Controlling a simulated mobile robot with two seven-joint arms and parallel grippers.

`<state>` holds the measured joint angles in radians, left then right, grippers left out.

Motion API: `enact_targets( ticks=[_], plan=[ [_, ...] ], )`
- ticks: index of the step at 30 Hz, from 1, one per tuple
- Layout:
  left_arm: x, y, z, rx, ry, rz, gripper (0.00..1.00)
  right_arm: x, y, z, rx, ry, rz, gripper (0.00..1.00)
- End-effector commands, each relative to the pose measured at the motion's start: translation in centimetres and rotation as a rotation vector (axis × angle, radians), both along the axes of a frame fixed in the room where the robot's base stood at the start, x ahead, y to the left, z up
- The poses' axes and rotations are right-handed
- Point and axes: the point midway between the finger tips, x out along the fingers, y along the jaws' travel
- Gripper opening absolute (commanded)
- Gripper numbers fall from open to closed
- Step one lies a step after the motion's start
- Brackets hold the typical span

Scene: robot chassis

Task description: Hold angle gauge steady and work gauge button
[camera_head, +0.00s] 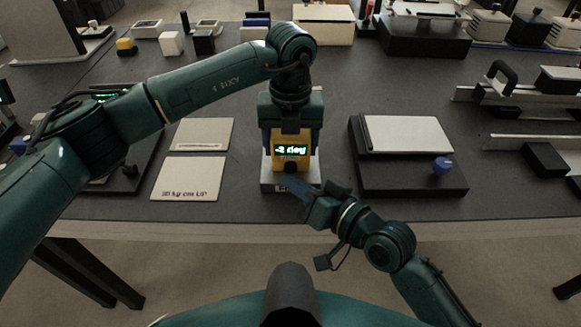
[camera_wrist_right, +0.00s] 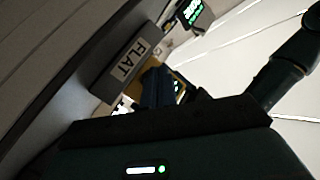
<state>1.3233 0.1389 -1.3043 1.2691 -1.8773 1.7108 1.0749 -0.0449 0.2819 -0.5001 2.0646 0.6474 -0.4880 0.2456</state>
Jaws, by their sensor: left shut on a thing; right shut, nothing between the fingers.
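The yellow angle gauge (camera_head: 291,162) stands near the front of the table in the head view, its green display lit and reading what looks like "-2 deg". A dark button (camera_head: 291,168) shows below the display. My left gripper (camera_head: 290,138) comes down from above and is shut on the gauge. My right gripper (camera_head: 298,186) is shut and empty, its tip at the lower front of the gauge by the button; I cannot tell if it touches. The right wrist view shows my dark fingers (camera_wrist_right: 156,88) in front of a yellow part of the gauge (camera_wrist_right: 181,84).
Beneath the gauge is a light block (camera_head: 312,176), whose "FLAT" label (camera_wrist_right: 134,58) shows in the right wrist view. Pale cards (camera_head: 187,178) lie to the left. A dark stand with a blue knob (camera_head: 441,165) is to the right. Several blocks and instruments line the back.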

Motion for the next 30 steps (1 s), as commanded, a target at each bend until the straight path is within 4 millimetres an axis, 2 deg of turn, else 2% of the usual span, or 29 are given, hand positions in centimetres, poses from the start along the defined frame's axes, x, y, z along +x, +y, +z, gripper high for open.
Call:
enact_targets(
  ticks=[1, 19, 30],
  plan=[
    [-0.17, 0.13, -0.6, 0.007, 0.008, 0.001, 0.35, 0.0, 0.0, -0.07, 0.0, 0.0, 0.0, 0.0],
    [-0.17, 0.13, -0.6, 0.007, 0.008, 0.001, 0.35, 0.04, 0.0, -0.06, 0.0, 0.0, 0.0, 0.0],
    [-0.17, 0.14, -0.6, 0.007, 0.008, 0.001, 0.35, 0.97, 0.0, -0.16, 0.0, 0.0, 0.0, 0.0]
  ],
)
